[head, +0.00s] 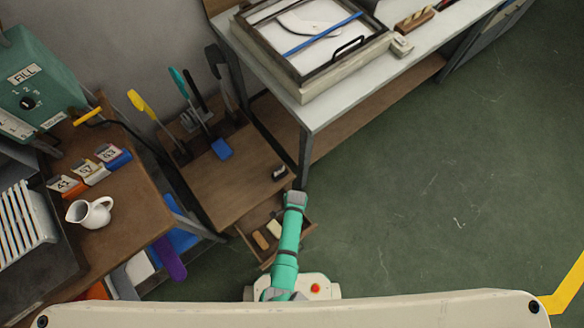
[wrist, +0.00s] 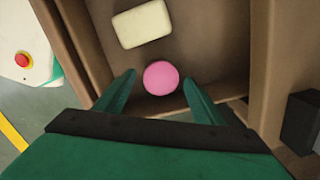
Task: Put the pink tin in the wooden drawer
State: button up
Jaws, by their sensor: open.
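The pink tin (wrist: 162,78) shows as a round pink top inside the open wooden drawer (wrist: 215,45), close to one of its walls. My gripper (wrist: 160,82) is open, with one finger on either side of the tin. A small gap shows between the tin and each finger. I cannot tell whether the tin rests fully on the drawer floor. In the head view the drawer (head: 247,246) is pulled out below the wooden cabinet, and my arm hides the tin and the fingers.
The cabinet top (head: 225,185) holds upright tools and a small dark object (head: 279,172). A white jug (head: 90,212) stands on the left bench. Green floor is clear on the right.

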notch_tip(320, 180, up, 9)
jog(key=s+a+r+n+t, duration=0.6)
jog(key=a+r+t, duration=0.1)
jog(key=r, duration=0.3)
jog(key=s+d+r+n+t, duration=0.2)
jog(key=s+r+n, duration=0.1)
jog(key=r, duration=0.8)
jog(key=s+d+r+n+t, duration=0.2)
jog(key=s+r+n+t, duration=0.1)
jog(key=r, duration=0.8)
jog(key=s+d+r+n+t, duration=0.2)
jog(key=r+n+t, duration=0.1)
jog(key=r, duration=0.8)
jog(key=shift+s+d+h, duration=0.4)
jog(key=shift+f, duration=0.1)
